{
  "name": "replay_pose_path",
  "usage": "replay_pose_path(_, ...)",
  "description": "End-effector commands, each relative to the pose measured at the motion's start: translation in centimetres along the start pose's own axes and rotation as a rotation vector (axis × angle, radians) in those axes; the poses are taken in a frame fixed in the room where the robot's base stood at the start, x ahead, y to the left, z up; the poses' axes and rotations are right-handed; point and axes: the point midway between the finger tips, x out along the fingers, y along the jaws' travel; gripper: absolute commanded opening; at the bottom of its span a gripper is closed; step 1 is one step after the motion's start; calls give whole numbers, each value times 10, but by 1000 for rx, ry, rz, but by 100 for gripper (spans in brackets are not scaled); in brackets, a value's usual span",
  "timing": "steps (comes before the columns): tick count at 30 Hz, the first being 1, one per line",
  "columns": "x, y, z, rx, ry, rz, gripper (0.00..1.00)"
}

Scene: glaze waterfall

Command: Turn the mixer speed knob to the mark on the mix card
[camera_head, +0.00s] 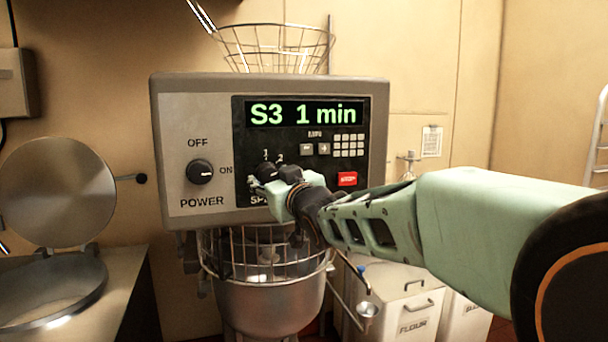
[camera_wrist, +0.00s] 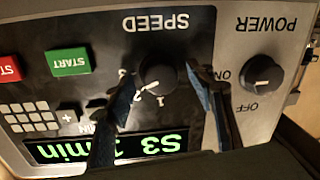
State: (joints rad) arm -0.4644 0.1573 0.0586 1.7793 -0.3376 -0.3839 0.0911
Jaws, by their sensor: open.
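The black speed knob (camera_wrist: 160,74) shows in the wrist view, which sees the panel upside down. Its white pointer line slants toward the 2, with the 1 and 3 marks around it. My gripper (camera_wrist: 163,78) is open, with one dark finger on each side of the knob. I cannot tell whether the fingers touch it. In the head view my gripper (camera_head: 276,174) is at the panel and covers part of the speed dial. The display (camera_head: 304,113) on the mixer panel (camera_head: 170,130) reads "S3 1 min" in green. I cannot make out a mix card for certain.
The power knob (camera_head: 199,172) is left of the speed dial. A red button (camera_head: 347,179) is right of it, and a green START button (camera_wrist: 68,62) shows in the wrist view. The mixer bowl (camera_head: 268,303) is below. A small notice (camera_head: 432,141) hangs on the wall.

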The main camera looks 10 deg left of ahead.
Motion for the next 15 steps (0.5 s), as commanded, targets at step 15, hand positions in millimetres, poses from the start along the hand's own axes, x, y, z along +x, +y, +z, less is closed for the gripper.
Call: replay_pose_path(15, 0, 0, 0, 0, 0, 0, 29)
